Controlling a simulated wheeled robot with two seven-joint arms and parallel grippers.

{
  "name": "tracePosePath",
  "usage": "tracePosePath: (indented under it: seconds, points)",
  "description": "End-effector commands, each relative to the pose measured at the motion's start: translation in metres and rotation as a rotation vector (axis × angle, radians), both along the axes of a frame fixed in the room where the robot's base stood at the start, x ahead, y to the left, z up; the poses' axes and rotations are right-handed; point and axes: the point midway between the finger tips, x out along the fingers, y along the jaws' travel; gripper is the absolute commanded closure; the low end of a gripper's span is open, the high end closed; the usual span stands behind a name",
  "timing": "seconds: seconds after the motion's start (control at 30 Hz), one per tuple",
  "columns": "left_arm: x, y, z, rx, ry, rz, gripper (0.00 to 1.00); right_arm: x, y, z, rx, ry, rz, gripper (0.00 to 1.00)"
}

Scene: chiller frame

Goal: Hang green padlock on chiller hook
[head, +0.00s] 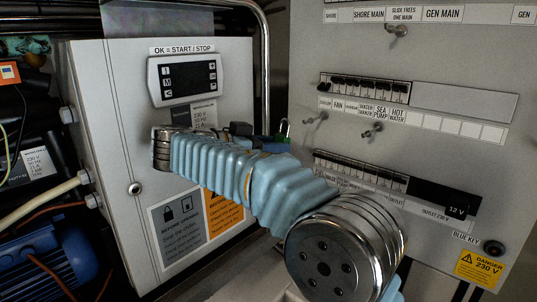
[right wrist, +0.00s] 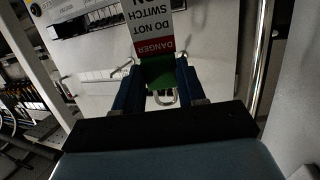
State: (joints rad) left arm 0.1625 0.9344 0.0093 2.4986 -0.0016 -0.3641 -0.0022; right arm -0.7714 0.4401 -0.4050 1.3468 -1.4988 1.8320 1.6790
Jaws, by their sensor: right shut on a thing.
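The green padlock (head: 282,138) is small in the head view, at the far end of my right arm, with its metal shackle above it. In the right wrist view the padlock (right wrist: 157,72) sits between the fingers of my right gripper (right wrist: 160,88), which is shut on it. Its shackle shows as a pale loop. A tag reading "DANGER DO NOT SWITCH ON" is by the padlock in that view. A metal hook (head: 317,118) sticks out of the grey panel below the leftmost switch labels, right of and apart from the padlock. My left gripper is not in view.
Other hooks stick out below the "SEA PUMP" label (head: 373,129) and near the top (head: 397,31). A grey box with a display (head: 186,78) stands at left, with a bent metal pipe (head: 266,60) beside it. Switch rows line the right panel.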

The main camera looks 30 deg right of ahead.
Motion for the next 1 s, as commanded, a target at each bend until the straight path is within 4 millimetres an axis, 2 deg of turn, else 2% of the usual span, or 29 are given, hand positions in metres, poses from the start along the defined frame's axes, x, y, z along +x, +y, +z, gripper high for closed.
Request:
tracePosePath:
  seconds: [1.0]
  points:
    - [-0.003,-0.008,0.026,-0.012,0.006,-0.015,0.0,0.027,-0.066,-0.005,0.001,0.001,0.0,1.0]
